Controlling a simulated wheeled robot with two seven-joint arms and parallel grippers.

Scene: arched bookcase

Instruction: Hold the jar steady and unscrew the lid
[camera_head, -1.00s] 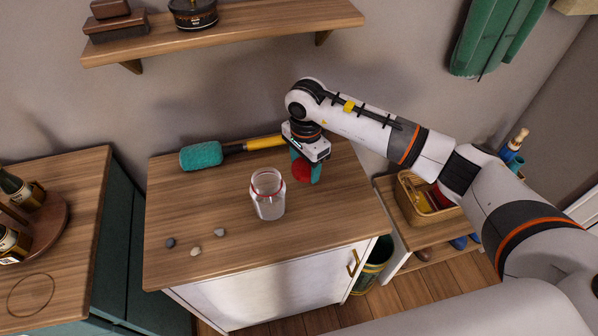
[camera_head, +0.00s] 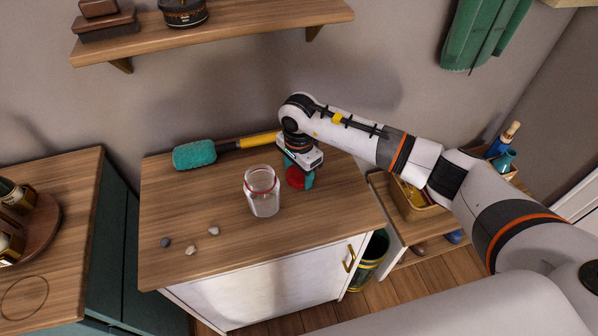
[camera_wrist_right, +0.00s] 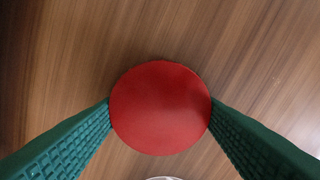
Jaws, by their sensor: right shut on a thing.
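A clear glass jar (camera_head: 263,196) with a red band at its neck stands upright and open on the wooden cabinet top (camera_head: 215,262). A round red lid (camera_head: 295,178) is off the jar, behind and to its right. My right gripper (camera_head: 299,180) is shut on the lid, apart from the jar. In the right wrist view the lid (camera_wrist_right: 160,108) sits between the two green ridged fingers, with wood beneath it. A bit of the jar's rim (camera_wrist_right: 163,178) shows at the bottom edge. Whether the lid touches the wood I cannot tell. My left gripper is out of view.
A teal-headed brush (camera_head: 194,155) with a yellow handle lies along the back of the cabinet top. Several small stones (camera_head: 191,250) lie at the front left. A wall shelf (camera_head: 215,33) hangs above. A basket (camera_head: 415,203) stands on a lower unit at right.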

